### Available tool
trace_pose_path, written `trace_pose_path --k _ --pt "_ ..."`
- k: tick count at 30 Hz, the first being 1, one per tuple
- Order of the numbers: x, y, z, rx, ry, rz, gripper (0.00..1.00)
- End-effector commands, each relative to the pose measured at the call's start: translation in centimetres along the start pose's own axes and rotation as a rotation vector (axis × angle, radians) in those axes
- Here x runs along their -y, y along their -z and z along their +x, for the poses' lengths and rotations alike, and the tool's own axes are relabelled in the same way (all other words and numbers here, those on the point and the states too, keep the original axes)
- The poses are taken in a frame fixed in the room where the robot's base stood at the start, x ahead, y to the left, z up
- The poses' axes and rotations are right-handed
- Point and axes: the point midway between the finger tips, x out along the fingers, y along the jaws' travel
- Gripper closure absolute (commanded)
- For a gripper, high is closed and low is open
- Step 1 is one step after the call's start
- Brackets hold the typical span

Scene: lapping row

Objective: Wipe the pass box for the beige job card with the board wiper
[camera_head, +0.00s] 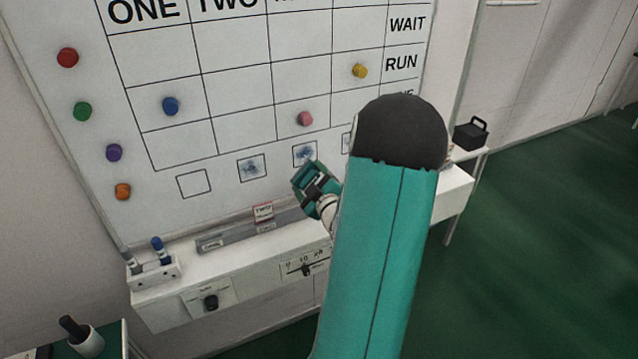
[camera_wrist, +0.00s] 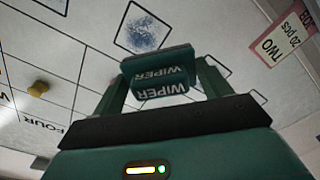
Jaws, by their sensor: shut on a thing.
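My gripper (camera_head: 318,190) is shut on the board wiper (camera_head: 304,176), close to the lower part of the whiteboard. In the wrist view my gripper (camera_wrist: 158,92) has its fingers on both sides of the wiper (camera_wrist: 158,76), whose label shows. Pass boxes run along the board's bottom: an empty one (camera_head: 194,183), one with blue marks (camera_head: 251,168), another with blue marks (camera_head: 306,154), and one mostly hidden by my arm (camera_head: 346,143). A blue-marked box (camera_wrist: 144,28) lies just beyond the wiper in the wrist view; contact is unclear. I cannot make out a beige card.
A red-edged card marked TWO (camera_head: 263,211) stands on the grey ledge rail (camera_head: 225,239); it also shows in the wrist view (camera_wrist: 285,38). A marker holder (camera_head: 154,271) is at the ledge's left end. Coloured magnets, such as a pink one (camera_head: 305,118), sit on the board.

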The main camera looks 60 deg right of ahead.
Motion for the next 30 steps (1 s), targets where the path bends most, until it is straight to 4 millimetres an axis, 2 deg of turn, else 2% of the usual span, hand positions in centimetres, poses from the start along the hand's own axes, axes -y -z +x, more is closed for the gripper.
trace_pose_path --k 5,19,30 --pt "-0.1 -0.1 0.8 -0.008 0.0 0.001 0.41" --pt "-0.2 -0.2 5.2 -0.004 0.0 0.001 0.41" --pt "0.0 0.0 6.0 -0.005 0.0 0.001 0.41"
